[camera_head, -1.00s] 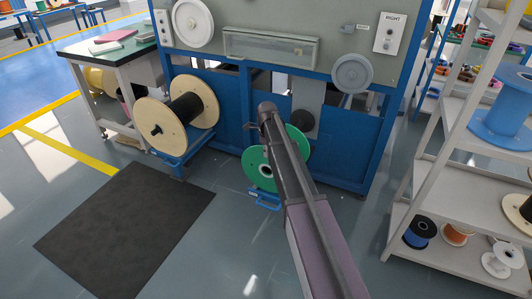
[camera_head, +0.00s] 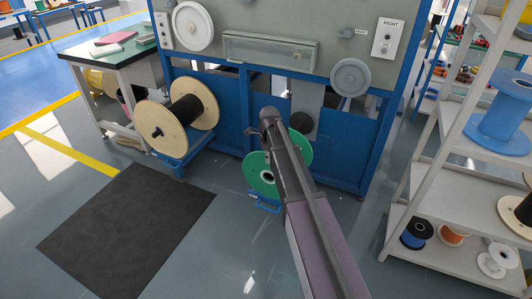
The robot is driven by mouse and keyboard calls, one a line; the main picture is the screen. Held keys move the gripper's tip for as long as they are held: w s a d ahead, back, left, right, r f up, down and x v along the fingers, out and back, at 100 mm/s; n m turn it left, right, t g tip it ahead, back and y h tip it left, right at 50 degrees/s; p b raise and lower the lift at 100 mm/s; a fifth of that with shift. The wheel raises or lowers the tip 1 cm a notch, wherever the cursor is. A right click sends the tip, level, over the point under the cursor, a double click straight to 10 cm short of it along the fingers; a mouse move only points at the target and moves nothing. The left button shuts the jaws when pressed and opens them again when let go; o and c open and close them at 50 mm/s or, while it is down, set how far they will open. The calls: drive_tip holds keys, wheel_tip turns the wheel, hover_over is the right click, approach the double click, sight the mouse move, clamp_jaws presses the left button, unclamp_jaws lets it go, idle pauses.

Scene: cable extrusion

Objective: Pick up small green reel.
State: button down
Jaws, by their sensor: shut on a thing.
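The green reel (camera_head: 257,174) stands upright low in front of the blue machine, just above a small blue stand (camera_head: 265,208). I cannot tell whether it touches the stand. My arm comes up from the bottom of the view and hides the reel's middle and part of its right side. My gripper (camera_head: 252,130) shows only as a small dark shape by the arm's far end, at the reel's upper edge. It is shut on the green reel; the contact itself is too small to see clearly.
A large cream reel with black cable (camera_head: 202,104) sits on a blue stand at the left of the machine (camera_head: 345,150). A black mat (camera_head: 125,230) lies on the floor. White shelves (camera_head: 455,205) with reels stand at the right.

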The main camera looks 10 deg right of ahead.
drive_tip(key=s+r, duration=0.1)
drive_tip(key=s, duration=1)
drive_tip(key=shift+p, duration=0.45)
